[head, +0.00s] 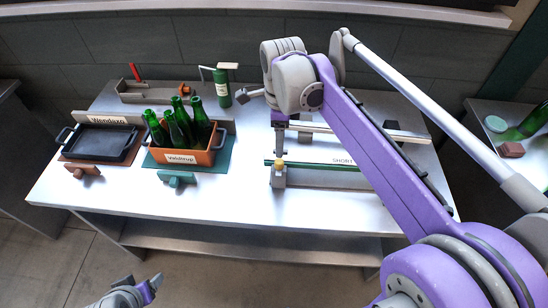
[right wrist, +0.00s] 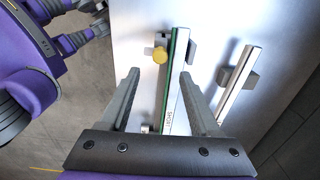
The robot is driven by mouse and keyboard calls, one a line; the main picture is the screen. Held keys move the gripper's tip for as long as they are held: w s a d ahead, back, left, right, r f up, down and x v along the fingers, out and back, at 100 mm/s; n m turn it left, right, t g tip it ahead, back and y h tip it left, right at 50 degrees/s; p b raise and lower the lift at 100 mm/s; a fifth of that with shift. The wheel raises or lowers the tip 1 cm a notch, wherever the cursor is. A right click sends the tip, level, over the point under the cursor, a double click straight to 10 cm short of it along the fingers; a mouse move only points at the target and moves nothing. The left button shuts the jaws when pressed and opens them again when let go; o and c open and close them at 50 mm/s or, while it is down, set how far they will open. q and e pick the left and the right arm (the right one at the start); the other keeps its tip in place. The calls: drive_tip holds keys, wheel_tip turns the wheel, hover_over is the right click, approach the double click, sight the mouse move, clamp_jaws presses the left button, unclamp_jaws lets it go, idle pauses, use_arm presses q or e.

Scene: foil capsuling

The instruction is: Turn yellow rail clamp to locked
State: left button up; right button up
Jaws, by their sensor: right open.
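The yellow rail clamp (head: 280,163) is a small yellow knob at the left end of the rail marked SHORT (head: 318,171). In the right wrist view the yellow knob (right wrist: 159,56) sits beside the green-edged rail (right wrist: 175,90), near its far end. My right gripper (head: 280,150) points down over the clamp. In its wrist view the fingers (right wrist: 158,74) are open and spread to either side of the knob and rail, with nothing held. Any contact with the knob cannot be told. My left gripper (head: 140,288) is low at the front, away from the table; its jaws are unclear.
A second rail (head: 400,134) runs behind. An orange crate of green bottles (head: 215,155) and a dark tray (head: 98,145) stand left on the table (head: 240,215). A green corkscrew-like device (head: 222,88) stands at the back. The table's front middle is clear.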

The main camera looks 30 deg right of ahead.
sight(279, 161)
wheel_tip(279, 161, down, 8)
drive_tip(key=shift+f, duration=0.1)
idle(0.4)
clamp_jaws()
